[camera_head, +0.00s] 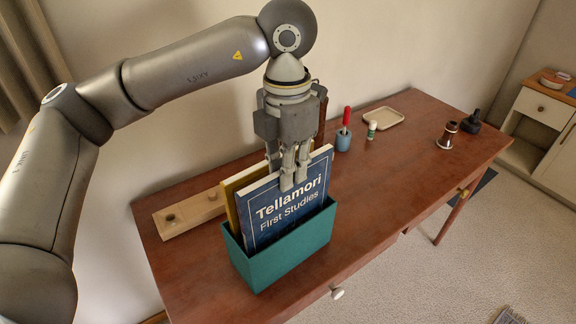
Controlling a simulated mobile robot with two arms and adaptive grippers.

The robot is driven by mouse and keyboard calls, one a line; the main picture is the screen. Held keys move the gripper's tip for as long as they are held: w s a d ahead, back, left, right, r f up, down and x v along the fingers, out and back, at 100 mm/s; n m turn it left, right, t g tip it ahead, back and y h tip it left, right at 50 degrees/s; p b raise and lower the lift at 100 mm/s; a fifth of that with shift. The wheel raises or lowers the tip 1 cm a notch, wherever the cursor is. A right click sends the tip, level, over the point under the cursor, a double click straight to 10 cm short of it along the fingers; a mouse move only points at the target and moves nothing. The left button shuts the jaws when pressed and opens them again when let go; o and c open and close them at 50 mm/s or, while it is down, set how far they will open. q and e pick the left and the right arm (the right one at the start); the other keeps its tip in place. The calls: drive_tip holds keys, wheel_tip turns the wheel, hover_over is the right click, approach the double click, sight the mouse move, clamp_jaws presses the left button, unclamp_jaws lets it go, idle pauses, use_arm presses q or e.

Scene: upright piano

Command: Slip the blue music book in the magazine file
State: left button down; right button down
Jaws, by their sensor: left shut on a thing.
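The blue music book (284,214), titled "Tellamori First Studies", stands upright with its lower part inside the green magazine file (284,257). My left gripper (288,182) is shut on the top edge of the blue book, its fingers pointing down. A yellow book (232,190) stands in the file behind the blue one. The bottom of the blue book is hidden by the front wall of the file, so I cannot tell whether it touches the floor of the file. My right gripper is not in view.
The file stands on a reddish-brown table (400,170). A wooden block with knobs (190,212) lies left of it. A blue cup with a red-handled tool (344,138), a small bottle (371,130), a cream tray (384,118) and dark items (447,134) stand farther right. The right front tabletop is clear.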

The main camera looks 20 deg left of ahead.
use_arm(q)
drive_tip(key=shift+f+b, duration=0.5)
drive_tip(key=shift+f, duration=0.2)
drive_tip(key=c, duration=1.4)
unclamp_jaws()
drive_tip(key=shift+o, duration=0.2)
wheel_tip(320, 180, up, 12)
